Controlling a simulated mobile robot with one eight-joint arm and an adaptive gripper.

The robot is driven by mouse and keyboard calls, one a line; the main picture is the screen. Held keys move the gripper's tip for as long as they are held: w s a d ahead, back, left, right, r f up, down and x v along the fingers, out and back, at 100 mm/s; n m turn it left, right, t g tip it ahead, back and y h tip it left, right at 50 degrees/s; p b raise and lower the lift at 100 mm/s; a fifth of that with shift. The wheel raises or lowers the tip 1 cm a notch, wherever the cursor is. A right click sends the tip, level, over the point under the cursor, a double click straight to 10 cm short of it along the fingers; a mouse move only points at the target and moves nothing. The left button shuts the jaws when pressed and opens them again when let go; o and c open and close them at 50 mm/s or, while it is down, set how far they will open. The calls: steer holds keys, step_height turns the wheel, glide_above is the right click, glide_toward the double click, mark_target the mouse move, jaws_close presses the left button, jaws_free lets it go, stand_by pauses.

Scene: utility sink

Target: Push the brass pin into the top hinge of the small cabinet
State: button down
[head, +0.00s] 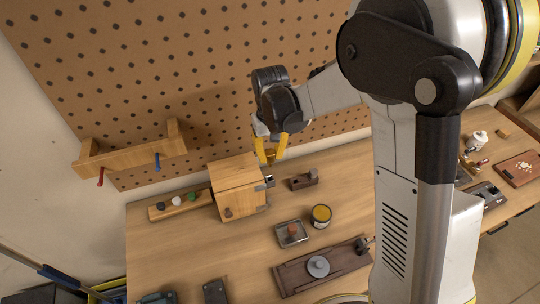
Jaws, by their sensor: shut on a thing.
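The small cabinet (238,188) is a light wooden box on the workbench, with a dark round knob low on its front. Grey hinge parts (268,182) show at its upper right edge, and another metal piece lies lower on that edge. My gripper (268,160), with yellow fingers, points down just above and beside the cabinet's upper right corner. It is shut on the brass pin, which is too small and too covered by the fingers to make out. Whether the pin touches the top hinge cannot be told from here.
A wooden strip with knobs (165,210) lies left of the cabinet. The pegboard (190,70) rises close behind.

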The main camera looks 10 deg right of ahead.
steer(key=shift+f+b, duration=2.15)
steer(key=shift+f, duration=0.55)
steer(key=shift+f+b, duration=0.15)
steer(key=shift+b, duration=0.55)
steer(key=shift+f+b, duration=0.3)
steer(key=shift+f, duration=0.05)
steer(key=shift+f+b, duration=1.35)
steer(key=shift+f, duration=0.2)
steer(key=c, duration=1.2)
jaws_free()
step_height(320, 180, up, 12)
steer(key=shift+r, duration=0.1)
